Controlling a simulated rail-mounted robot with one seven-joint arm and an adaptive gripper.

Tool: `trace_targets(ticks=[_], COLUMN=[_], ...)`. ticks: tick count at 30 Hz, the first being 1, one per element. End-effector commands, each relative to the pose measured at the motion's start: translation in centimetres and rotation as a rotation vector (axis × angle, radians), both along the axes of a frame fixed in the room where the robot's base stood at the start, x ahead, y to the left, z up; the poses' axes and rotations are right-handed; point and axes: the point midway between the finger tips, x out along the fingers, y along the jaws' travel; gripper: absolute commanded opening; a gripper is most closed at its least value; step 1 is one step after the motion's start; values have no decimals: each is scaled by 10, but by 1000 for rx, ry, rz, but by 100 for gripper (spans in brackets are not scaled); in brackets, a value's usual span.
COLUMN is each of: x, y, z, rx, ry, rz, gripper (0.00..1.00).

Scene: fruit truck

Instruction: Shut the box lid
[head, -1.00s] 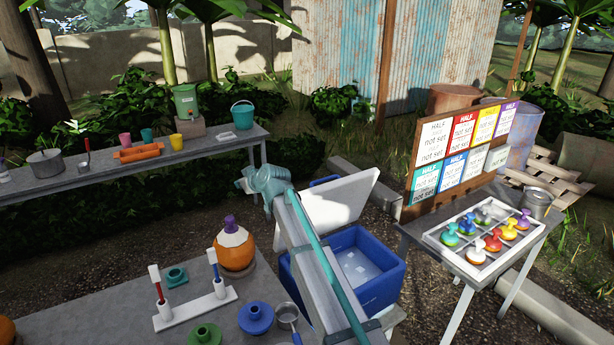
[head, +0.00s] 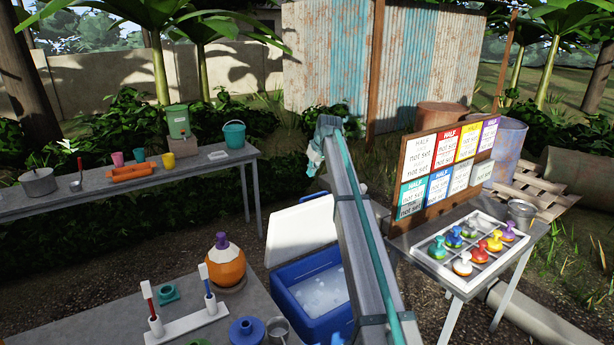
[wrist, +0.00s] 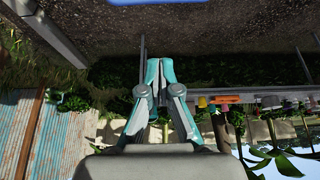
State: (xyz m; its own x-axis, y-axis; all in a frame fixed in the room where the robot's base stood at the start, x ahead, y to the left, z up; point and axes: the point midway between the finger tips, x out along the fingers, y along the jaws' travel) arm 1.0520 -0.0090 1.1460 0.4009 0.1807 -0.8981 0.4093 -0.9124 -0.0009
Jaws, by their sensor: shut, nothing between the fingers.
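The box is a blue cooler (head: 290,292) standing on the ground between the tables, with whitish contents inside. Its white lid (head: 297,236) stands open, tilted up at the box's back edge. My arm crosses in front of the right side of the box and lid and hides part of both. My gripper (head: 315,165) is beyond and above the lid in the picture, apart from it as far as I can tell. In the wrist view, my gripper's teal fingers (wrist: 160,62) meet at the tips with nothing between them. The lid cannot be made out in the wrist view.
A grey table (head: 110,313) at front left holds an orange jar (head: 226,268) and a white rack. A table at right holds a tray of coloured stoppers (head: 466,268) and a sign board (head: 401,190). A long bench (head: 95,198) stands behind at left.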

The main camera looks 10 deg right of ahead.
Motion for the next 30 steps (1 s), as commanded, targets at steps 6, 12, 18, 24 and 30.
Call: trace_targets(ticks=[6, 12, 18, 24, 30], x=[15, 32, 11, -1, -2], y=[8, 15, 7, 2, 0], z=[-31, -66, -76, -79, -81], rx=[0, 0, 0, 0, 0], ry=[1, 1, -1, -2, -3], rz=[1, 2, 2, 2, 2], gripper=[0, 0, 0, 0, 0])
